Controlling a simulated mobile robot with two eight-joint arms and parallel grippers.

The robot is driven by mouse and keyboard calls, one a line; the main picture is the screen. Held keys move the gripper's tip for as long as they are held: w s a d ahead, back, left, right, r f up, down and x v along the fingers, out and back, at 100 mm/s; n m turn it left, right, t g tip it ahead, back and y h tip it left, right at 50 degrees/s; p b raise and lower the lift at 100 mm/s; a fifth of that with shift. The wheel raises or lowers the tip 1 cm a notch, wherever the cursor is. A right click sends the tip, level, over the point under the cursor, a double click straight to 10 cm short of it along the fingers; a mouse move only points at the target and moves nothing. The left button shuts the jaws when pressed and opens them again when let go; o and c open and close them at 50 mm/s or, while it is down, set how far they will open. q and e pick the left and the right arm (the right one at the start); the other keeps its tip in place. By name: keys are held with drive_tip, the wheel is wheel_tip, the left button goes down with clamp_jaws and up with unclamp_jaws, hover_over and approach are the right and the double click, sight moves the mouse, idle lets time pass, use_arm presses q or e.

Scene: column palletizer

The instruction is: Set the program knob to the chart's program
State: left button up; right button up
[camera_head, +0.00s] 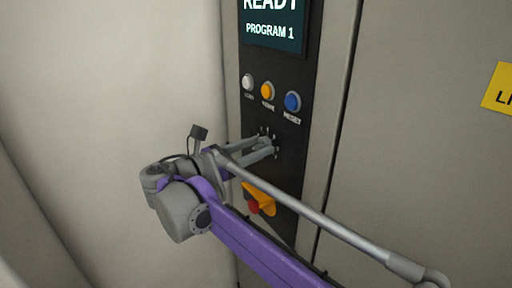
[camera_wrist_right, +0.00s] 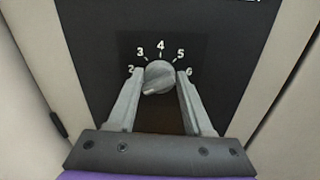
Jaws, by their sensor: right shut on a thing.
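The program knob (camera_wrist_right: 159,79) is a round grey dial on a black panel, with the numbers 2 to 6 visible around its top in the right wrist view. Its ridge is slanted, with a light end toward the lower left; a 1 is not visible. My right gripper (camera_wrist_right: 160,75) is shut on the knob, one finger on each side. In the head view my right gripper (camera_head: 270,147) reaches the panel and mostly hides the knob. The screen (camera_head: 272,24) reads READY, PROGRAM 1. The chart is not recognisable in view. My left gripper is not in view.
Above the knob are a white button (camera_head: 248,82), an orange button (camera_head: 267,91) and a blue button (camera_head: 292,102). A red-and-yellow switch (camera_head: 258,199) sits below, close to my right arm. A yellow label (camera_head: 499,88) is cut off at the right edge.

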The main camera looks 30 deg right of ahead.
clamp_jaws()
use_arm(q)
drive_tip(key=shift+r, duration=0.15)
use_arm(e)
drive_tip(key=shift+m, duration=0.3)
drive_tip(key=m+p, duration=0.1)
drive_tip(key=m, duration=0.2)
drive_tip(key=shift+m, duration=0.3)
drive_tip(key=m+p, duration=0.1)
drive_tip(key=m, duration=0.2)
drive_tip(key=shift+m+h+p, duration=0.3)
drive_tip(key=m+p, duration=0.1)
drive_tip(key=m, duration=0.3)
drive_tip(key=shift+f+m+g, duration=0.15)
drive_tip(key=shift+m+g, duration=0.15)
drive_tip(key=shift+m, duration=0.1)
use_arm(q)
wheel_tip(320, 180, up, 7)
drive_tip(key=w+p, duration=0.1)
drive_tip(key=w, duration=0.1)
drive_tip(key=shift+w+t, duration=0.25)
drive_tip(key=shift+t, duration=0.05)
use_arm(e)
drive_tip(key=shift+f+m+g, duration=0.1)
drive_tip(key=shift+m+g, duration=0.2)
drive_tip(key=shift+m, duration=1.6)
